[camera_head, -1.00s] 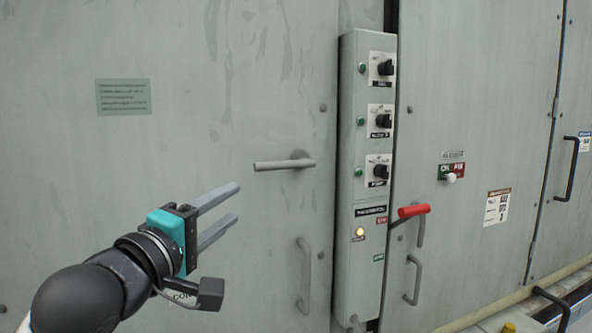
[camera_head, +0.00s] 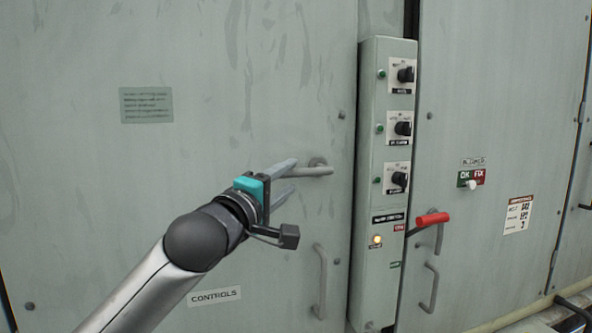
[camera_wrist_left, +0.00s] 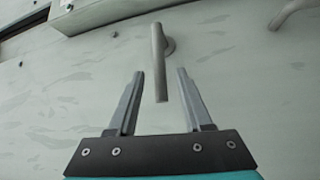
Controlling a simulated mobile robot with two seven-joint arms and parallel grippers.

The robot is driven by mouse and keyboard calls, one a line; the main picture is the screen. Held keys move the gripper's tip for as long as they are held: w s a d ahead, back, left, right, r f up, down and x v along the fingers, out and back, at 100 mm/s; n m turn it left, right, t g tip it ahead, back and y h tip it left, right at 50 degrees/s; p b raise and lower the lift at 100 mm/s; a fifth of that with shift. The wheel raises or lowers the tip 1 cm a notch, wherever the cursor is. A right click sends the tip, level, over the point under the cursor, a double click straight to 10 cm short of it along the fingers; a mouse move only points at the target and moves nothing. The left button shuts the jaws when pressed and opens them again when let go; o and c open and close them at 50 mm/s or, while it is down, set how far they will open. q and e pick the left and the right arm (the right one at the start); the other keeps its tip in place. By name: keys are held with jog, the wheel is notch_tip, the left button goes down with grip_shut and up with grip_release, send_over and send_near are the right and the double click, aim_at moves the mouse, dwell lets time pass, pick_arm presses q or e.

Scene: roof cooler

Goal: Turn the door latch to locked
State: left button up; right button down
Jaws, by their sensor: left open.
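The door latch (camera_head: 318,171) is a grey lever on the left door panel, lying about horizontal with its pivot at its right end. My left gripper (camera_head: 293,174) is at the lever's free left end, with its two fingers open. In the left wrist view the latch (camera_wrist_left: 157,45) points down between the open fingers of my left gripper (camera_wrist_left: 160,74). Gaps show on both sides of the bar, so the fingers look apart from it. In the head view the upper finger hides the lever's free end. My right gripper is not in view.
A control box (camera_head: 385,220) with several black knobs stands right of the latch. A red-handled lever (camera_head: 432,218) juts out beside it. A grey pull handle (camera_head: 320,282) is below the latch, and a "CONTROLS" label (camera_head: 214,296) is lower left. The panel around the latch is flat and clear.

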aim_at(292, 175)
pick_arm(q)
jog(key=shift+p+x, duration=0.3)
jog(key=shift+x, duration=1.65)
jog(key=shift+d, duration=0.1)
grip_shut()
